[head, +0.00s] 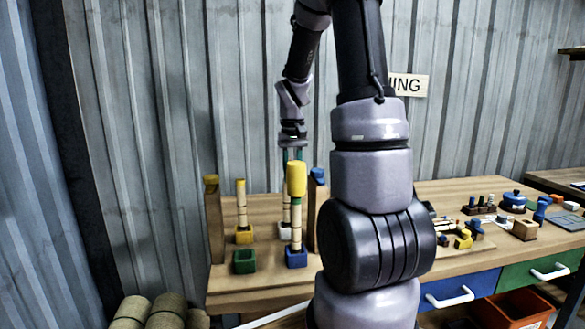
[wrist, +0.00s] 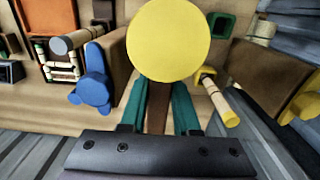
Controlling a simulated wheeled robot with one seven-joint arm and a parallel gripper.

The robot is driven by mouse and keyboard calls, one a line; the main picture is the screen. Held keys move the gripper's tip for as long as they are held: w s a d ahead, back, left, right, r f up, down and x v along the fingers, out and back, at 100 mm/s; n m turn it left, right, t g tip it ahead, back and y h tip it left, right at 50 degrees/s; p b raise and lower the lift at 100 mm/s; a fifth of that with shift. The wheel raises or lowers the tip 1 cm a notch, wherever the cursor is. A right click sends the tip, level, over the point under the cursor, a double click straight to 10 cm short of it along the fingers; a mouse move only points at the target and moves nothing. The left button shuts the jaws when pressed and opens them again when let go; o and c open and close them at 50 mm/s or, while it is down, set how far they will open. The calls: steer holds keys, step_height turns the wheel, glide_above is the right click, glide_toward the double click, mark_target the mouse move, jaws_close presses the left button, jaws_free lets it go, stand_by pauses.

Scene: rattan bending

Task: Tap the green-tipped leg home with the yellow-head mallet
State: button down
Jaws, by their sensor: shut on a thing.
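My gripper (head: 292,157) has teal fingers shut on the brown handle (wrist: 158,105) of the yellow-head mallet. The mallet's yellow head (head: 296,178) is upright in the head view, and its round end (wrist: 168,38) fills the top middle of the wrist view. Directly below the head in the head view, a rattan leg (head: 297,220) stands upright in a blue socket (head: 296,257). A green band shows just under the head; I cannot tell whether head and leg touch. The leg's top is hidden by the head.
A yellow-tipped leg (head: 241,205) stands in a yellow socket (head: 243,235). Another leg stands in a white socket (head: 285,231), partly hidden. A green socket (head: 244,262) is empty. Wooden posts with a yellow cap (head: 211,179) and a blue cap (head: 317,174) flank the legs.

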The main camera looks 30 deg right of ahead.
steer(key=shift+f, duration=0.85)
steer(key=shift+r, duration=1.9)
steer(key=shift+f, duration=0.15)
steer(key=shift+f, duration=0.25)
